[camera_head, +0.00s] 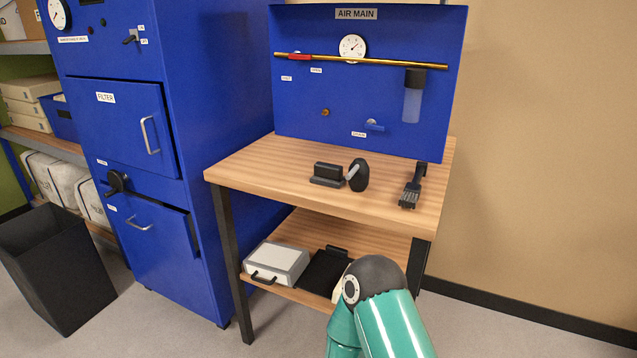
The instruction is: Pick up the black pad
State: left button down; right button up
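A flat black piece (322,270), which looks like the black pad, lies on the lower shelf of the wooden table, beside a white case. It has a raised black part along its back edge. My teal arm covers its right front side. On the tabletop stands a small black device (327,174) with a round black disc (358,175) at its right; I cannot tell whether these are joined. Neither gripper shows; only a teal arm link with a dark grey joint is in view, at the bottom right of centre.
The white case (277,262) with a black handle sits left on the lower shelf (291,292). A black handheld tool (411,187) lies at the tabletop's (270,180) right. A blue cabinet (135,190) and black bin (57,265) stand left. A blue AIR MAIN panel (300,105) rises behind.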

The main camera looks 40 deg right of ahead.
aim_at(330, 175)
jog(key=z, duration=1.8)
jog(key=i, duration=0.1)
jog(key=u, duration=3.05)
jog(key=k, duration=1.1)
jog(key=z, duration=1.25)
jog(key=i, duration=1)
jog(key=u, duration=0.05)
